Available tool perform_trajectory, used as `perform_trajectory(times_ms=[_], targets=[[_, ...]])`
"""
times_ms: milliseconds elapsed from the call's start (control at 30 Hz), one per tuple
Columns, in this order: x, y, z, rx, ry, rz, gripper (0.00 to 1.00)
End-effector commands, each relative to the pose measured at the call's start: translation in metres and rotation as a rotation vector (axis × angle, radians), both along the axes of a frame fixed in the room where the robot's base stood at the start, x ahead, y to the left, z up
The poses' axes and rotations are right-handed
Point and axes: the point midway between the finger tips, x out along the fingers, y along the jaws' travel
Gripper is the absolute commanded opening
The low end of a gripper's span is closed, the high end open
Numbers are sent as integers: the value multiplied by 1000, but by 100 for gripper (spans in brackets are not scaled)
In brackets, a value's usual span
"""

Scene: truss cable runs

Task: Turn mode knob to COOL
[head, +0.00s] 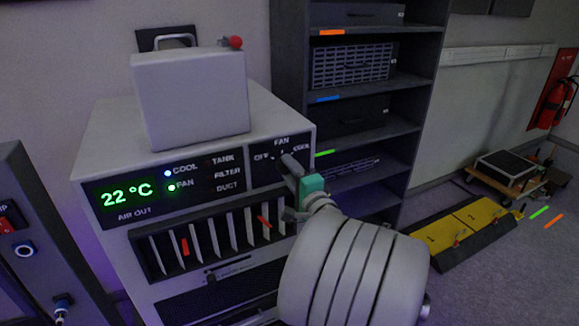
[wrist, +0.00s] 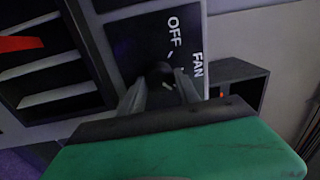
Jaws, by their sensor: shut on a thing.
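The mode knob (wrist: 158,70) is a small dark knob on a black panel (wrist: 128,40) marked OFF and FAN in the wrist view. In the head view the panel (head: 260,170) carries OFF, FAN and COOL, and my gripper largely hides the knob. My gripper (head: 291,168), with a green body, reaches the panel from the right. In the wrist view its two grey fingers (wrist: 159,86) are shut on the knob. I cannot tell exactly where the knob points. On the display (head: 125,194), which reads 22 °C, a blue light beside COOL and a green light beside FAN are lit.
A vent with upright slats (head: 215,240) lies below the panel. A grey box (head: 190,100) with a red ball (head: 235,42) sits on top of the unit. A dark shelf rack (head: 360,100) stands close behind at right. Yellow ramps (head: 465,228) lie on the floor.

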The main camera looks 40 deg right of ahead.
Motion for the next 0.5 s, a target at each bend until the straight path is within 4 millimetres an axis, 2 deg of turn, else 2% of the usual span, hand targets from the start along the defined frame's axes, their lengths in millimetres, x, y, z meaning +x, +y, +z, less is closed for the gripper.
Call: perform_trajectory(times_ms=[467,500], targets=[[0,0,0,18,-6,1,0],[0,0,0,18,-6,1,39]])
